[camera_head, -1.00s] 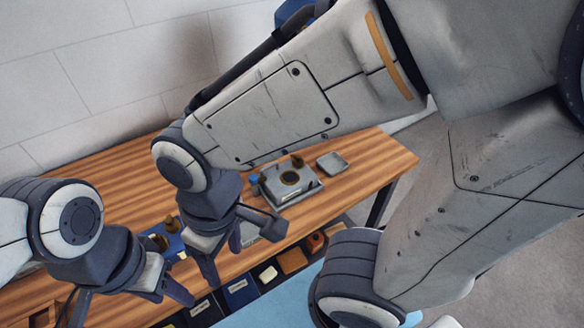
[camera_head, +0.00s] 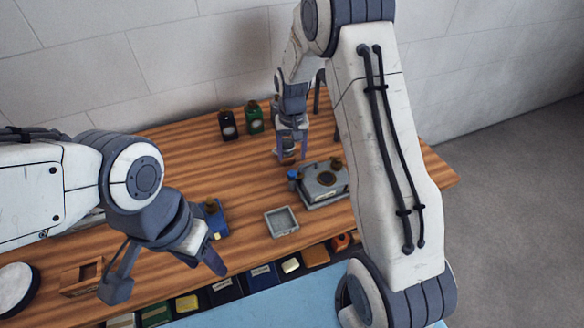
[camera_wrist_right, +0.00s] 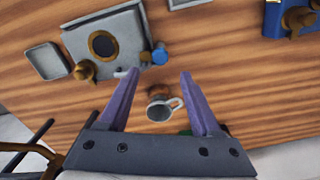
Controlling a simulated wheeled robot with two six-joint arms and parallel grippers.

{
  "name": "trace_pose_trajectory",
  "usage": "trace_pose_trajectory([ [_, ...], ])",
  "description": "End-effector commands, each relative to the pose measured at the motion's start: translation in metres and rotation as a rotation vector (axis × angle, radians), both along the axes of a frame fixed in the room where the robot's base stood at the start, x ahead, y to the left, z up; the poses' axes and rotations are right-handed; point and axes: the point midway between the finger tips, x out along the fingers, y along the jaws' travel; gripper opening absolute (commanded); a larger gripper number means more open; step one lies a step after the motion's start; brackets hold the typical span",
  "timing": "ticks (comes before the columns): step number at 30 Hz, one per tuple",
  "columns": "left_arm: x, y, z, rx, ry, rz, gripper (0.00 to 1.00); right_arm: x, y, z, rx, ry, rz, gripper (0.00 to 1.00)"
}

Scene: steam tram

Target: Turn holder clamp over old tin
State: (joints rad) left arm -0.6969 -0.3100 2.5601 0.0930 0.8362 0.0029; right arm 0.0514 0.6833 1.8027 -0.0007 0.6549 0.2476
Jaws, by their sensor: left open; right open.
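A grey box-shaped fixture (camera_head: 324,182) with a round dark opening and a brass knob stands on the bench; it also shows in the right wrist view (camera_wrist_right: 125,27). A small blue fixture (camera_head: 214,221) with a brass knob stands nearer the left arm. I cannot tell which part is the holder clamp or which thing is the old tin. My right gripper (camera_head: 291,153) is open behind the grey fixture. In the wrist view a small brown cup with a metal handle (camera_wrist_right: 160,110) shows between its fingers, not gripped. My left gripper (camera_head: 165,278) is open and empty near the front edge.
A shallow grey tray (camera_head: 282,222) lies in front of the grey fixture. A black lamp (camera_head: 228,125) and a green lamp (camera_head: 254,118) stand at the back. A wooden box (camera_head: 82,277) is at the front left. Several boxes fill the shelf below. The bench's middle is clear.

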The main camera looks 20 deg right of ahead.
Motion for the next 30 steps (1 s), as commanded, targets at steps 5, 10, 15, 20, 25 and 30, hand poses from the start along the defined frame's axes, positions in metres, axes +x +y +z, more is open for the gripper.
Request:
trace_pose_trajectory([
  [5,0.0,0.0,0.014,0.0,0.0,-0.001,0.5,-0.002,0.0,-0.034,0.001,0.007,0.001,0.65],
  [10,0.0,0.0,0.021,0.0,0.0,-0.003,0.5,-0.001,0.0,-0.06,0.0,0.004,0.002,0.65],
  [15,0.0,0.0,0.024,0.0,0.0,-0.003,0.5,-0.001,0.001,-0.075,0.001,0.003,0.002,0.65],
  [20,0.0,0.0,0.024,0.0,0.0,-0.004,0.5,0.0,0.001,-0.078,0.0,0.0,0.002,0.65],
  [25,0.0,0.0,0.024,0.0,0.0,-0.003,0.5,-0.001,0.001,-0.078,0.0,0.0,0.002,0.57],
  [30,0.0,0.0,0.024,0.0,0.0,-0.003,0.5,-0.001,0.001,-0.078,0.0,0.0,0.002,0.0],
])
